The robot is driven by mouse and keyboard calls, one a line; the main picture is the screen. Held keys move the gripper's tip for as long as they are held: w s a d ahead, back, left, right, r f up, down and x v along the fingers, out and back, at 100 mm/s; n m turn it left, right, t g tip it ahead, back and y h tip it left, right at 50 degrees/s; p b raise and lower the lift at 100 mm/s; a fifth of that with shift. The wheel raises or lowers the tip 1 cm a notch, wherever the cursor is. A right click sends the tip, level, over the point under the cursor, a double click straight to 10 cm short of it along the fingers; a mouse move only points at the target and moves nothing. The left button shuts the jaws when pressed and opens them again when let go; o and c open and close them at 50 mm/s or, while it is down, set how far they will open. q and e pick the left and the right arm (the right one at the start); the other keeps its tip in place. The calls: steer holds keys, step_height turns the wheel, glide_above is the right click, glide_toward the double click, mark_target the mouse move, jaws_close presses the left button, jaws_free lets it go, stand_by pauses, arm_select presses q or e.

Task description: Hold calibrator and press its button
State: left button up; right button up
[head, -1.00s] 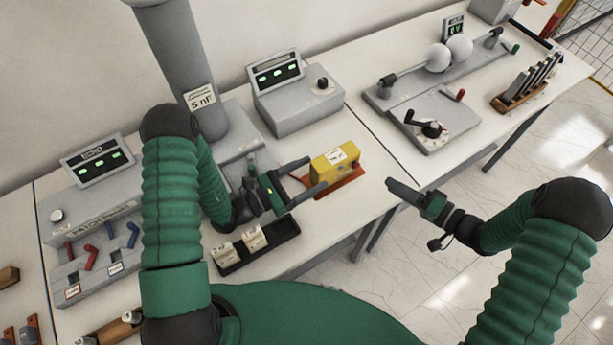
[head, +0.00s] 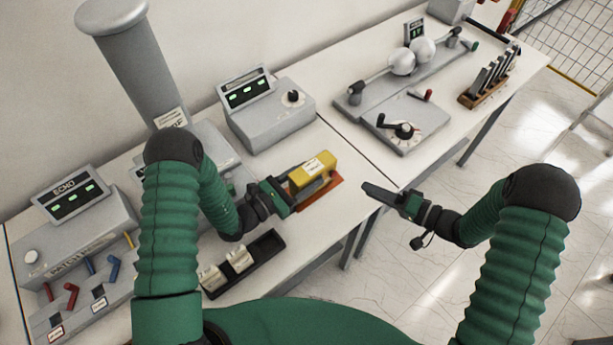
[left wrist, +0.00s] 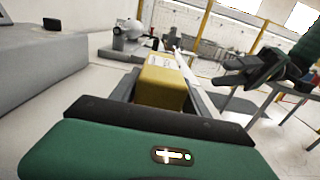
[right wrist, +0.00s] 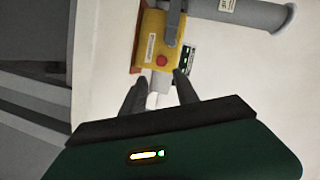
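The calibrator is a yellow box (head: 314,167) on a red-orange base (head: 322,196) near the table's front edge. It also shows in the left wrist view (left wrist: 162,85). In the right wrist view, the calibrator (right wrist: 153,27) has a red round button (right wrist: 162,60) on the face toward that gripper.
A grey meter box (head: 268,120) stands behind the calibrator. A black tray (head: 262,262) with white pieces lies front left. A tall grey column (head: 135,65) stands at the back left. The right table holds a sphere device (head: 402,62) and a dial box (head: 400,126).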

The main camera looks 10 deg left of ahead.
arm_select(q)
steer(key=shift+a, duration=0.35)
steer(key=c, duration=0.5)
arm_select(e)
steer(key=shift+a, duration=0.3)
arm_select(q)
jaws_close()
steer(key=shift+d, duration=0.15)
arm_select(e)
steer(key=shift+d, duration=0.15)
arm_select(q)
steer(key=shift+d, duration=0.1)
arm_select(e)
steer(key=c, duration=0.5)
jaws_close()
